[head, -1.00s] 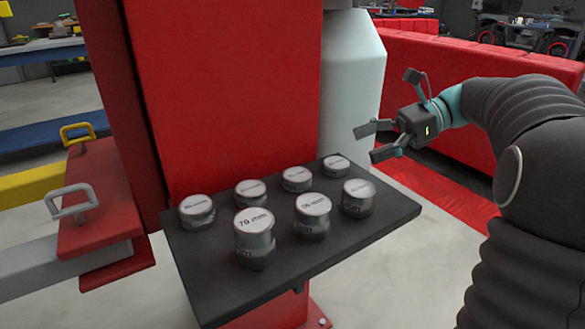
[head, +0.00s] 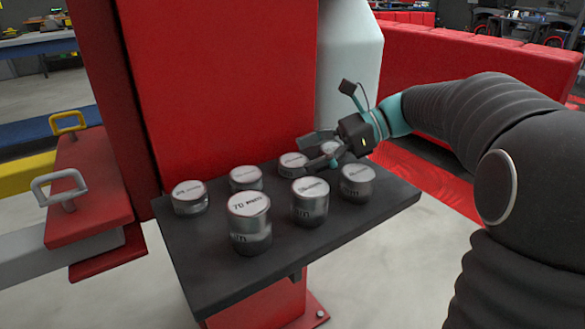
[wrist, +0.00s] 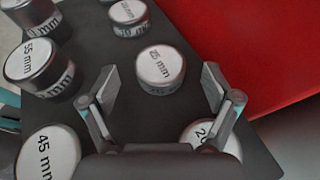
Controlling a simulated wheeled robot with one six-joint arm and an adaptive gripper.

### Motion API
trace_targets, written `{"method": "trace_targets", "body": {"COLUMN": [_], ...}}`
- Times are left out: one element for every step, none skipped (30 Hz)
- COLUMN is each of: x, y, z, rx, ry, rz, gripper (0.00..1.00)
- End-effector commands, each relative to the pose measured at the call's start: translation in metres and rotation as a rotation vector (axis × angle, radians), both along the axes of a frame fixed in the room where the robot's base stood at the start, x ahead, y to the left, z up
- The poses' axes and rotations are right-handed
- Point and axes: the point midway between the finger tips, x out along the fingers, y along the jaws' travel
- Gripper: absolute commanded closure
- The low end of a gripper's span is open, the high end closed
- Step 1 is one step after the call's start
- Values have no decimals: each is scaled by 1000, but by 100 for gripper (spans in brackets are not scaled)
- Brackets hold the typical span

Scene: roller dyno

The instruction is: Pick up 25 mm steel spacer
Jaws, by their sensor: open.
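The 25 mm steel spacer (wrist: 160,70) is a short silver cylinder with a white top label. It stands upright on the dark shelf (wrist: 140,115). In the wrist view my gripper (wrist: 159,78) is open and empty, with one finger to each side of the spacer in the picture. Gaps show on both sides. I cannot tell how far the fingertips are above the shelf.
The 20 mm spacer (wrist: 228,138) stands partly hidden behind my right finger in the wrist view. The 45 mm (wrist: 48,155) and 55 mm (wrist: 35,65) spacers stand at left. A red column (head: 220,90) rises behind the shelf. A taller 70 mm spacer (head: 250,205) stands in front.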

Motion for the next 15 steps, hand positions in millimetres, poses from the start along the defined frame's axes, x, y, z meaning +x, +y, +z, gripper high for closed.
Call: {"method": "trace_targets", "body": {"x": [-2, -2, -3, -3, -3, -3, -3, -3, -3, -3, -3, -3, -3, -3, -3], "y": [8, 11, 14, 16, 17, 18, 18, 18, 17, 17, 17, 17, 17, 17, 17], "z": [-4, -5, -6, -7, -7, -7, -7, -7, -7, -7, -7, -7, -7, -7, -7], "rx": [0, 0, 1, 1, 0, 0, 0, 0, 0, 0, 0, 0, 0, 0, 0], "ry": [0, -1, 0, 0, -1, -1, 0, -1, -1, -1, -1, -1, -1, -1, 0], "rz": [2, 1, 1, 1, 0, -1, -1, -2, -2, -2, -2, -2, -2, -2, -1], "gripper": [12, 12, 12, 12, 12, 12, 12, 12, 12, 12, 12, 22, 29, 37, 47]}}
